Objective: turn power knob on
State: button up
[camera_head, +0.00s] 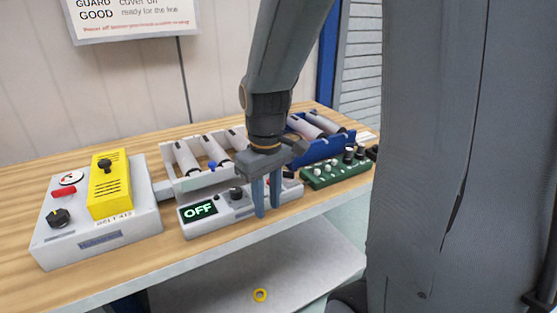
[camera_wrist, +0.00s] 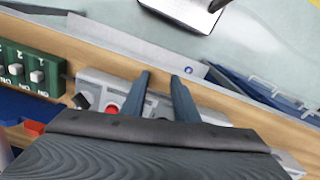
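A grey control box (camera_head: 230,214) with a lit display reading OFF (camera_head: 199,209) sits near the bench's front edge. A black knob (camera_head: 236,193) stands on its top, right of the display. My gripper (camera_head: 268,213) points down at the right half of this box, its two fingers apart and partly hiding it. In the wrist view my gripper (camera_wrist: 160,76) also shows a gap between its fingers, over the grey box (camera_wrist: 205,112). A red button (camera_wrist: 111,109) and a dark knob (camera_wrist: 82,101) lie left of the fingers there. I cannot tell whether the fingertips touch the box.
A larger grey box (camera_head: 100,240) at left carries another black knob (camera_head: 59,217) and a yellow block (camera_head: 110,185). A white roller rack (camera_head: 203,181) and a blue rack (camera_head: 325,148) stand behind. A green switch box (camera_head: 335,172) is at right. A yellow ring (camera_head: 260,295) lies below.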

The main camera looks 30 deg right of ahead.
aim_at(289, 176)
jog(key=w+d+r+n, duration=0.2)
jog(key=w+d+r, duration=0.1)
jog(key=w+d+r+n+p, duration=0.1)
jog(key=w+d+r+n, duration=0.1)
jog(key=w+d, duration=0.1)
jog(key=w+d+r+n+p, duration=0.1)
jog(key=w+d+r+n, duration=0.1)
jog(key=d, duration=0.3)
jog(key=shift+w+r, duration=0.6)
jog(key=shift+r, duration=0.2)
notch_tip(289, 176, down, 8)
jog(key=shift+r+p, duration=0.2)
jog(key=shift+p, duration=0.55)
grip_shut()
